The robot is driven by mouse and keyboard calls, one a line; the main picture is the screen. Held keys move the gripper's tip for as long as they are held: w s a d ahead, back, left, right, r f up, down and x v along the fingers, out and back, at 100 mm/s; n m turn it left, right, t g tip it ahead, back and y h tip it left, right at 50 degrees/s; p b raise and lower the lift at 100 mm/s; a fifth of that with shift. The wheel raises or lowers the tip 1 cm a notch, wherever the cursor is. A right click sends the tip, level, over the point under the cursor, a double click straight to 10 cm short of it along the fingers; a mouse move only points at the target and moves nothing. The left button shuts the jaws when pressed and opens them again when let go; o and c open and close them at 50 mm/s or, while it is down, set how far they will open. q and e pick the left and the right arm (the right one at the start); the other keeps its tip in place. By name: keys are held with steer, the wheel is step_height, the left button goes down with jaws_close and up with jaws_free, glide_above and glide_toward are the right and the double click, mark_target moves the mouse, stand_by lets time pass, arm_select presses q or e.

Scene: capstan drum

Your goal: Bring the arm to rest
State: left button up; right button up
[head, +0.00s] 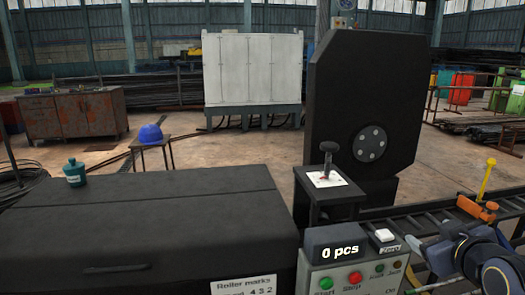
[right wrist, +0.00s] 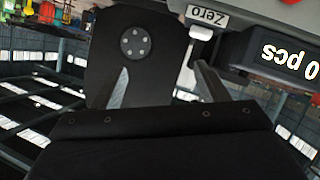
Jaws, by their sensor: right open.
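My right arm comes in at the lower right of the head view, and its gripper (head: 418,262) is beside the right end of the control box (head: 350,275). In the right wrist view the gripper (right wrist: 160,68) is open, its two fingers apart with nothing between them. The white Zero button (head: 384,236) stands on the control box; it also shows in the right wrist view (right wrist: 201,33), upside down, near one finger. The counter display (head: 340,249) reads 0 pcs. My left gripper is not in view.
A black lever (head: 328,160) stands on a small post beside a tall black plate (head: 365,100). A roller conveyor with a yellow-handled orange part (head: 478,208) runs at the right. A dark case (head: 140,235) fills the lower left. A blue helmet (head: 150,133) sits on a stool.

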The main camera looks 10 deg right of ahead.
steer(key=s+a+f+m+g+y, duration=0.4)
steer(key=s+a+f+g+y, duration=0.3)
steer(key=s+a+f, duration=1.05)
step_height(320, 180, up, 20)
steer(key=g+p, duration=0.1)
steer(key=p, duration=1.8)
steer(key=shift+s+a+h+p, duration=0.2)
steer(key=shift+s+h+p, duration=0.05)
steer(key=shift+h+p, duration=0.05)
